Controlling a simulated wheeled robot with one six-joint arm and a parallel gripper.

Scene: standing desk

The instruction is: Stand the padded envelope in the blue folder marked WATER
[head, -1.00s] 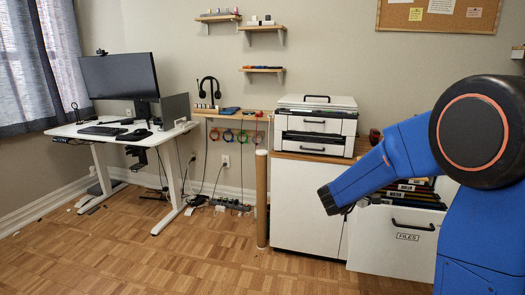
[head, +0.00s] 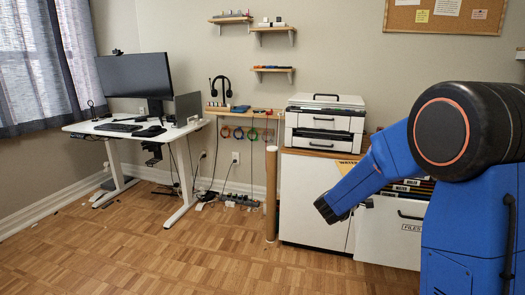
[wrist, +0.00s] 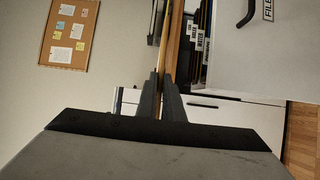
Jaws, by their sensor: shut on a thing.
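My gripper (wrist: 161,80) is shut on the padded envelope, a thin yellow strip (wrist: 159,30) seen nearly edge-on in the wrist view. The hanging folders (wrist: 196,42) stand in the open drawer, to the right of the envelope in the wrist view. Their white labels are too small to read surely, so I cannot tell which is WATER. In the head view the folders (head: 412,186) are partly covered by my arm.
The open drawer front (head: 388,236) has a dark handle and a FILES label. A white printer (head: 324,123) stands on the white cabinet (head: 312,203). A brown post (head: 271,195) stands left of the cabinet. The wooden floor in front is clear.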

